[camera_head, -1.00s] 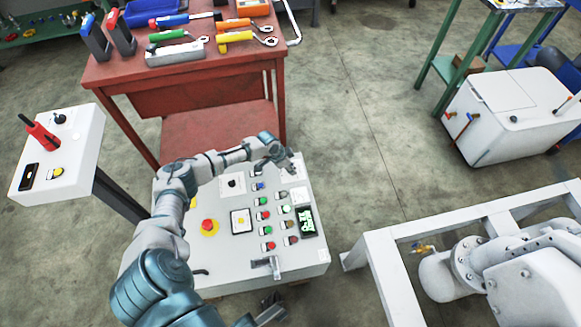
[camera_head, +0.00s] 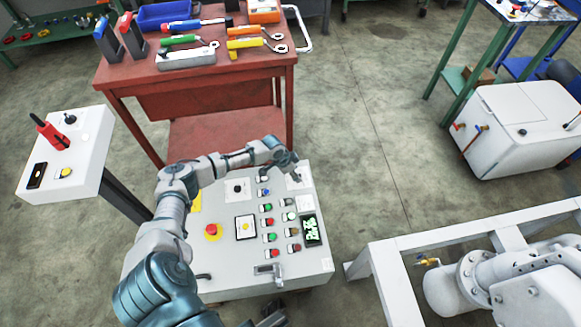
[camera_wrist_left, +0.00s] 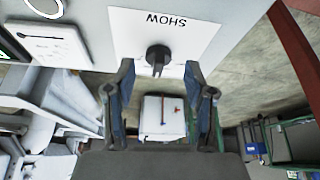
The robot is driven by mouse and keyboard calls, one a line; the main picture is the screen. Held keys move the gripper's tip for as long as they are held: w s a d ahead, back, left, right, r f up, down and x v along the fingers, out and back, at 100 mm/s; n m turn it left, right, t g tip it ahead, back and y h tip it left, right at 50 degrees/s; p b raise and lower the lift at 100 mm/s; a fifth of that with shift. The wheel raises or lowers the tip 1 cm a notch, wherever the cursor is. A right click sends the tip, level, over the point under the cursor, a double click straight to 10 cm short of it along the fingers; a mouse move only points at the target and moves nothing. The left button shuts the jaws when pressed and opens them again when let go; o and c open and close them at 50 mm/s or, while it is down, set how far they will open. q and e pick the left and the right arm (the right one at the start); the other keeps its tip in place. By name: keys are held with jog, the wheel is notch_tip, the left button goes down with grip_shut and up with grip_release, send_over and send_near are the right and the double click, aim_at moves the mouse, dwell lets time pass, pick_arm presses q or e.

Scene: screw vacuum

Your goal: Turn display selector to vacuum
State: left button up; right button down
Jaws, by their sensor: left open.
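The display selector is a black knob (camera_wrist_left: 158,54) on a white plate marked SHOW (camera_wrist_left: 185,22), which appears upside down in the left wrist view. The plate is on the light grey control panel (camera_head: 225,278). My left gripper (camera_wrist_left: 158,70) is open, with one finger on each side of the knob's lower end. I cannot tell whether either finger touches it. In the head view the left gripper (camera_head: 292,168) is over the panel's far right corner and hides the knob. Dark parts at the bottom edge, perhaps my right gripper (camera_head: 270,318), are cut off.
The panel carries a red emergency button (camera_head: 211,230), several coloured buttons and a lit green display (camera_head: 311,230). A red tool table (camera_head: 200,78) stands behind it. A white pedestal box (camera_head: 65,165) is at left, and a white pump frame (camera_head: 385,280) at right.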

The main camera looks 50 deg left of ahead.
pick_arm(q)
jog(key=v, duration=1)
jog(key=shift+r, duration=0.15)
